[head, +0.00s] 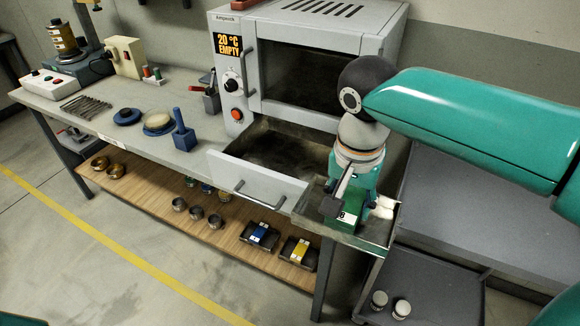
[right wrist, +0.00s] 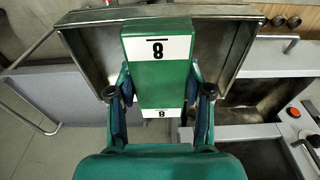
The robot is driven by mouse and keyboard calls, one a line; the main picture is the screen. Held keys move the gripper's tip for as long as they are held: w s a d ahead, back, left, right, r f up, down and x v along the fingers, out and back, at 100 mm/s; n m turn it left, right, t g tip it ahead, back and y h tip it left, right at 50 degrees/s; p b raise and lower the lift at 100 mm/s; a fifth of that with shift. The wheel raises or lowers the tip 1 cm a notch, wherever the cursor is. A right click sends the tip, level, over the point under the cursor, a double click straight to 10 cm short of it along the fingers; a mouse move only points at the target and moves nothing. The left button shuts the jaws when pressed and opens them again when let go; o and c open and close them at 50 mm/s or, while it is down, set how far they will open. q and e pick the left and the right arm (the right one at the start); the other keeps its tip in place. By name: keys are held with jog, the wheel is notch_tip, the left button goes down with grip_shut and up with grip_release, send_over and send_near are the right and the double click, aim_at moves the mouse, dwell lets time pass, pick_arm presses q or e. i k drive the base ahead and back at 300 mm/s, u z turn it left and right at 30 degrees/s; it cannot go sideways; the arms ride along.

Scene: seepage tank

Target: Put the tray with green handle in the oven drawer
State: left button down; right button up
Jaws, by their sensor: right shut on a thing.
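The metal tray (head: 372,244) with the green handle (head: 348,216) is at the right front of the oven, beside the open oven drawer (head: 262,184). In the right wrist view the tray (right wrist: 88,58) looks empty where it shows, and its handle (right wrist: 158,72) bears a white label with an 8. My right gripper (head: 340,203) is shut on the green handle, with one finger on each side of it in the right wrist view (right wrist: 158,93). The drawer is pulled out and its visible floor is bare. Whether tray and drawer touch is unclear. My left gripper is not in view.
The grey oven (head: 300,30) has its upper door shut. A blue block with a handle (head: 183,138) and round dishes (head: 158,124) stand on the bench left of the drawer. Trays with blue (head: 260,234) and yellow (head: 299,252) handles lie on the wooden shelf below.

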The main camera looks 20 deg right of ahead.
aim_at(291, 164)
jog(key=z, duration=0.1)
jog(key=i, duration=1)
jog(key=u, duration=0.1)
